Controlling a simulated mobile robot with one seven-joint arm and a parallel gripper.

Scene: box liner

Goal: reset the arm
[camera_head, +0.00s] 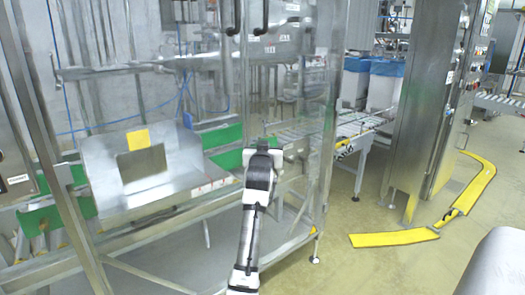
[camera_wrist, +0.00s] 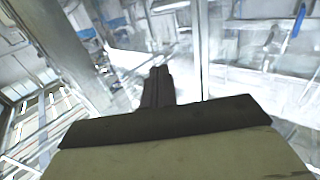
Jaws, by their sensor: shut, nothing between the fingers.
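My arm rises from the bottom middle of the head view. Its end, near my gripper (camera_head: 263,146), is in front of the clear panels of a metal-framed machine (camera_head: 222,90). The fingers cannot be made out there. In the wrist view my gripper (camera_wrist: 158,72) shows as dark fingers close together, shut with nothing held. The wrist view background is pale and blurred, with a metal post (camera_wrist: 62,50) at the left. I cannot tell whether the arm touches the panel.
A sheet-metal chute (camera_head: 185,165) stands left of my arm. A conveyor (camera_head: 350,125) runs behind the machine. A tall steel cabinet (camera_head: 420,110) stands at the right. Yellow floor strips (camera_head: 395,238) lie before it. Floor (camera_head: 345,270) right of my arm is clear.

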